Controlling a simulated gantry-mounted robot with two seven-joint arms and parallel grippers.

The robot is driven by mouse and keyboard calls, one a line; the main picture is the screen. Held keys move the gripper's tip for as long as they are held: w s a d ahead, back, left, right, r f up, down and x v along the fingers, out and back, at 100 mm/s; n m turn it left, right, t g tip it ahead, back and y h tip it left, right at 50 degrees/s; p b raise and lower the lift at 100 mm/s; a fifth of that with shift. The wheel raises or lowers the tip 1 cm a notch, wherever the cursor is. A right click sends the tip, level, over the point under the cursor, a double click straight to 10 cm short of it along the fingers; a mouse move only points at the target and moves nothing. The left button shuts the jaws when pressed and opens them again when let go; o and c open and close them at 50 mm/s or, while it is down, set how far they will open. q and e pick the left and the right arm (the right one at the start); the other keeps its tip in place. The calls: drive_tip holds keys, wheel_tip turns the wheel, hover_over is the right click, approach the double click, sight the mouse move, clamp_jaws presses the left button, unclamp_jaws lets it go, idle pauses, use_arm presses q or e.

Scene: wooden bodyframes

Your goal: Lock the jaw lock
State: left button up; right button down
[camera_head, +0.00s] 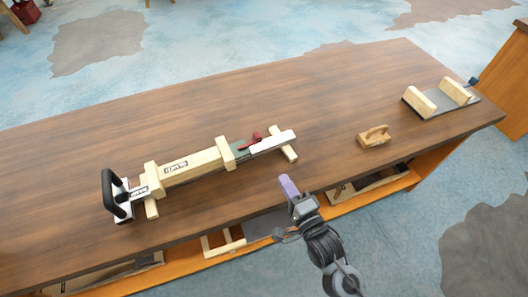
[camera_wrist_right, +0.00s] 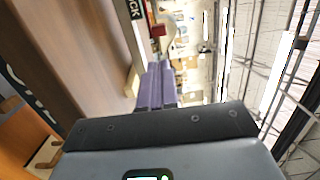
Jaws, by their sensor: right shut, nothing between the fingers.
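The wooden bodyframe device (camera_head: 190,167) lies on the brown workbench in the head view. It has a black looped handle (camera_head: 110,195) at its left end. A small red lever (camera_head: 251,141) sits near its right end, beside a white piece (camera_head: 272,142); I cannot tell for sure which part is the jaw lock. My left gripper is not in view.
A wooden hand block (camera_head: 374,136) and a grey plate with two wooden blocks (camera_head: 441,97) rest on the right of the bench (camera_head: 330,90). An orange lower shelf (camera_head: 270,236) under the bench holds wooden frames. The bench top behind the device is clear.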

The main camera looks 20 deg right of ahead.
sight(260, 140)
idle(0.4)
drive_tip(key=w+b, duration=0.1)
drive_tip(key=w, duration=0.3)
drive_tip(key=w+b, duration=0.1)
drive_tip(key=w, duration=0.4)
drive_tip(key=w+a+b, duration=0.1)
drive_tip(key=w, duration=0.4)
